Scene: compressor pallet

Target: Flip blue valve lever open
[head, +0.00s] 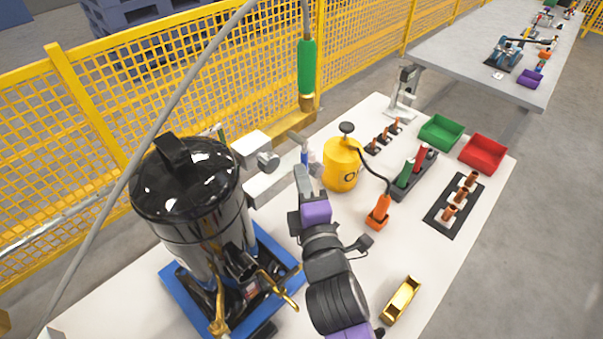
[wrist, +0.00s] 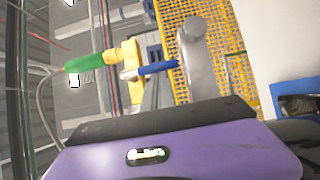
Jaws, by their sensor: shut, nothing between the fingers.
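The blue valve lever (head: 304,156) is a small blue bar just beyond my fingertips in the head view. In the wrist view the blue lever (wrist: 158,69) lies roughly level, beside a yellow fitting (wrist: 130,58). My gripper (head: 303,172) is shut and empty, reaching away from me toward the lever. The valve body is mostly hidden in the head view.
A black-lidded tank (head: 190,190) stands on a blue pallet at left. A yellow gas canister (head: 341,165) stands close to the right of my gripper. A green hose coupling (head: 307,68) hangs above. Green (head: 441,131) and red (head: 484,152) bins sit at right. Yellow fencing (head: 140,85) runs behind.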

